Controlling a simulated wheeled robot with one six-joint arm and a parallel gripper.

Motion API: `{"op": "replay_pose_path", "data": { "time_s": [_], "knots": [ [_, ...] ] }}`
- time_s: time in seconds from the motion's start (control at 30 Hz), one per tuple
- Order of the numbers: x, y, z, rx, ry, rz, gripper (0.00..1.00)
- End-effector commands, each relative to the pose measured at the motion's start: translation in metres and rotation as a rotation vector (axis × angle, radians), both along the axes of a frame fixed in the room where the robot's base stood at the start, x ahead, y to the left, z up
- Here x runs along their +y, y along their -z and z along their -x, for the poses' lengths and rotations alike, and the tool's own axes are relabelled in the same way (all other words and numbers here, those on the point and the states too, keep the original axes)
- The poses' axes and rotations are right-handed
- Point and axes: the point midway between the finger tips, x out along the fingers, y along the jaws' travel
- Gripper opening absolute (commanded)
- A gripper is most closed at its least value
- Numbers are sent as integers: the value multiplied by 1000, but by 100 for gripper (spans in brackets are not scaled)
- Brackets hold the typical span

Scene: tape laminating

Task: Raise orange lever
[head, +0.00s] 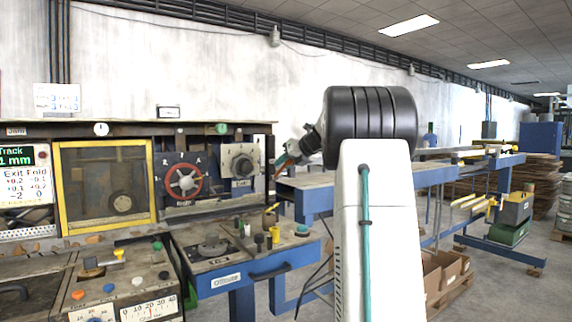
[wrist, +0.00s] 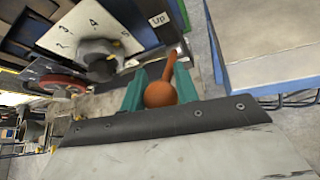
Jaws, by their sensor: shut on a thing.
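The orange lever, with a round orange knob (wrist: 160,94) and a thin shaft, shows in the wrist view between the teal fingers of my gripper (wrist: 160,88). The gripper is shut on the knob, and the shaft points up in that picture, beyond the fingertips. In the head view my gripper (head: 287,157) is at the right end of the machine panel, just right of the dial with a grey knob. A small part of the orange lever (head: 280,161) shows there; most of it is hidden by the gripper.
The numbered dial (wrist: 95,55) with an "Up" label is close beside the lever. A red handwheel (head: 183,181) is farther left on the panel. Below is a blue control desk (head: 230,277) with several knobs. A blue table frame (head: 430,177) stands to the right.

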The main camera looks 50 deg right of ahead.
Motion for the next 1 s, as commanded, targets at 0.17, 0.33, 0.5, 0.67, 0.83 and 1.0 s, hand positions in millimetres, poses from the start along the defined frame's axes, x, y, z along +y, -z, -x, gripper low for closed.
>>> {"op": "replay_pose_path", "data": {
  "time_s": [0.17,0.33,0.5,0.67,0.83,1.0],
  "knots": [
    [1,-2,-1,-3,-1,1,0],
    [1,-1,-1,-3,-1,1,0],
    [1,-1,-1,-2,-1,1,47],
    [0,-1,0,-1,-1,1,52],
    [0,-1,1,-1,0,1,52],
    [1,-12,19,-2,2,2,52]
  ]
}}
